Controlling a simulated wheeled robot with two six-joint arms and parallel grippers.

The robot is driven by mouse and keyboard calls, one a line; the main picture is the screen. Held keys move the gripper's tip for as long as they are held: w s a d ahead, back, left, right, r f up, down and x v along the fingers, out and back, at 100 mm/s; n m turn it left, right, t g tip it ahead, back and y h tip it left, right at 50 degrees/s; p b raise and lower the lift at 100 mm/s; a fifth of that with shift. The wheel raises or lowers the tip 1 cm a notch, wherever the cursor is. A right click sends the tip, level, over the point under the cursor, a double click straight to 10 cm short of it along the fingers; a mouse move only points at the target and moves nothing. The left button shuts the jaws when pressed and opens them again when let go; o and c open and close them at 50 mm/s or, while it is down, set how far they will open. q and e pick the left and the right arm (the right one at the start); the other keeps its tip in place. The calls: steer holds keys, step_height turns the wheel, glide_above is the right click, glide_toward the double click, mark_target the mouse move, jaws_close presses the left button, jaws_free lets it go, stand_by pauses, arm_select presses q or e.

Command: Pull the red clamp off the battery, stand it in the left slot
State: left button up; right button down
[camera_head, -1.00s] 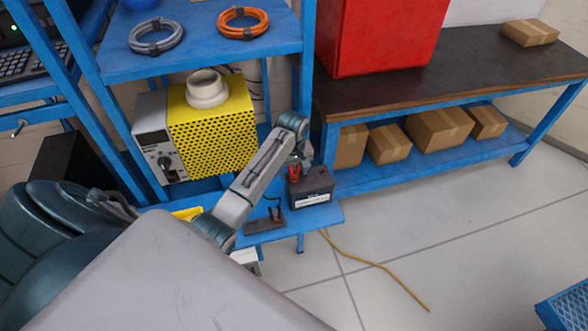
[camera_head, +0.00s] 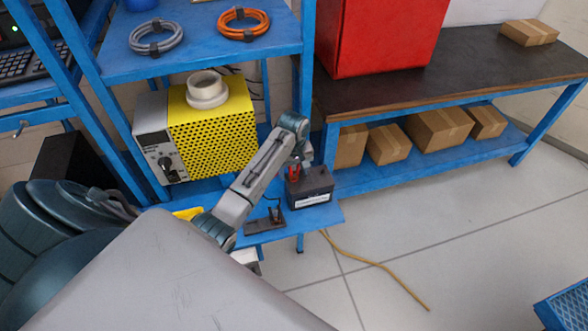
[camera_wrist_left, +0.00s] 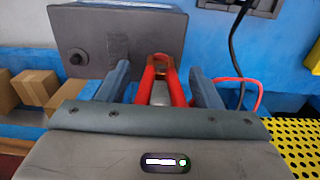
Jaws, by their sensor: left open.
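The red clamp (camera_head: 294,172) stands at the left end of the dark battery (camera_head: 312,190) on a small blue shelf. In the left wrist view the red clamp (camera_wrist_left: 161,75) is between the fingers of my left gripper (camera_wrist_left: 160,70), which is open, with a gap on each side. The battery (camera_wrist_left: 115,38) lies just beyond the fingertips there. In the head view my left gripper (camera_head: 301,158) is mostly hidden by its wrist. A dark slotted holder (camera_head: 263,224) sits left of the battery, with a dark upright piece at its right part. My right gripper is not in view.
A yellow perforated unit (camera_head: 215,130) stands behind my left arm. A blue rack post (camera_head: 308,80) rises close behind the wrist. A black cable (camera_wrist_left: 233,45) and a red cable (camera_wrist_left: 258,90) run near the fingers. The floor to the right is mostly clear.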

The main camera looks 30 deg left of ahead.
arm_select(q)
jaws_close()
steer(key=shift+r, duration=3)
steer(key=shift+r, duration=2.55)
